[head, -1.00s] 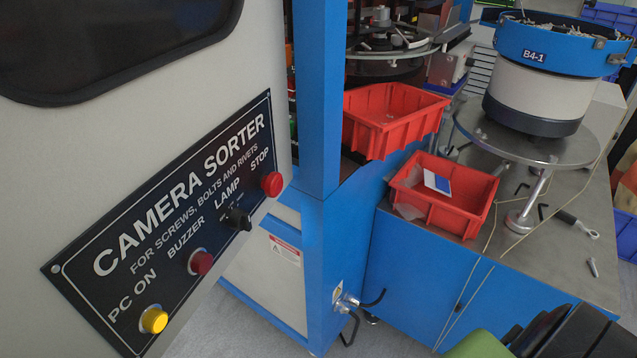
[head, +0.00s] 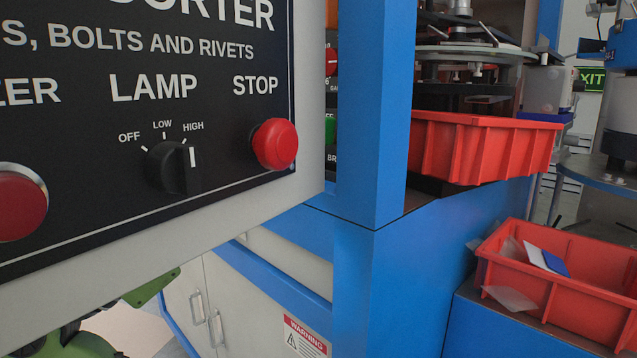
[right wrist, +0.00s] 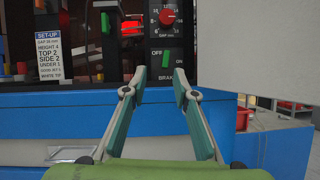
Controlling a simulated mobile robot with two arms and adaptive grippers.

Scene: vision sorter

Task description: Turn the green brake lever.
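The green brake lever (right wrist: 166,58) is a small upright green handle on a black panel, above the word BRAKE, in the right wrist view. In the head view only part of the green lever (head: 330,130) shows between the blue post and the camera sorter's edge. My right gripper (right wrist: 161,84) points at the panel with its two fingers spread apart and nothing between them. The fingertips appear on either side of and slightly below the lever; I cannot tell the remaining distance. My left gripper is not in view.
A blue post (head: 373,110) and the sorter's control box (head: 230,190) partly hide the panel in the head view. A red dial (right wrist: 167,17) sits above the lever. A pale panel (right wrist: 255,50) fills the right wrist view's right. Red bins (head: 480,150) stand to the right.

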